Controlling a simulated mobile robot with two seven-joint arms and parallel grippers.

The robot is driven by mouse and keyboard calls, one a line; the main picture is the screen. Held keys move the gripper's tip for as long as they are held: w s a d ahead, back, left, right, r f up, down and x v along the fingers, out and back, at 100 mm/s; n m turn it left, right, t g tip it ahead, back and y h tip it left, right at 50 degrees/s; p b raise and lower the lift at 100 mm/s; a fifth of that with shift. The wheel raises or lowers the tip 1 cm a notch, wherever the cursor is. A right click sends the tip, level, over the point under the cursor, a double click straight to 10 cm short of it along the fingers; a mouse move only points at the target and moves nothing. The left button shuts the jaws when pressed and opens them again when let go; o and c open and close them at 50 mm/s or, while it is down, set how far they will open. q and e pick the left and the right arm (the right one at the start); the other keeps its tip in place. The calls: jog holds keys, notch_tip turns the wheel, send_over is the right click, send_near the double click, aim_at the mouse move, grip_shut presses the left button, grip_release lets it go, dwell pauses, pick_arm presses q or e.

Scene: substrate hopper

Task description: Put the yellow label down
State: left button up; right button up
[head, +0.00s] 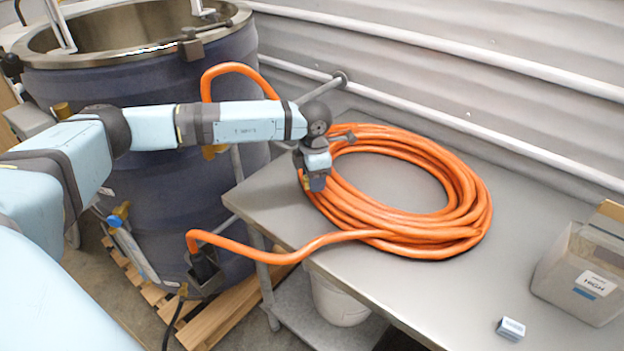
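My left arm reaches in from the left, over the grey table (385,185). My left gripper (314,182) points down at the near-left side of the coiled orange hose (455,215). A small yellowish patch (305,181) shows at the gripper's fingers; it is too small to tell whether it is the yellow label or part of the gripper. I cannot make out whether the fingers are open or shut. No yellow label shows clearly elsewhere. My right gripper is out of view.
A large dark-blue hopper (150,90) with a metal rim stands at the left, on a wooden pallet (235,305). A grey bin (575,270) marked HIGH and a small box (511,329) sit at the table's right. The table between hose and bin is clear.

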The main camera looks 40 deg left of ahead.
pick_arm(q)
grip_shut()
jog(key=shift+r, duration=0.1)
notch_tip(320, 180, up, 20)
jog(key=b, duration=0.1)
